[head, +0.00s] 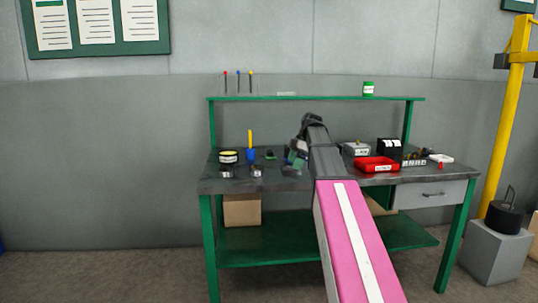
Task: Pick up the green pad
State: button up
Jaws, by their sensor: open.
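A small green item (270,155), which looks like the green pad, lies on the dark top of the workbench (235,184), left of the middle. It is too small in the head view to make out its shape. My gripper (291,160) is over the bench top, just right of this item and apart from it in the picture. My gripper is open. My arm comes in from the front and hides part of the bench behind it. Some green shows by my fingers; I cannot tell what it belongs to.
A yellow-lidded tin (228,156), a blue cup (250,155) with a yellow stick and dark small blocks (256,171) stand on the left. A red tray (376,164), a grey box (355,149) and a black box (389,148) are on the right. A green shelf (320,98) spans above.

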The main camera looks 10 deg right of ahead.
aim_at(270, 156)
jog(key=i, duration=1.6)
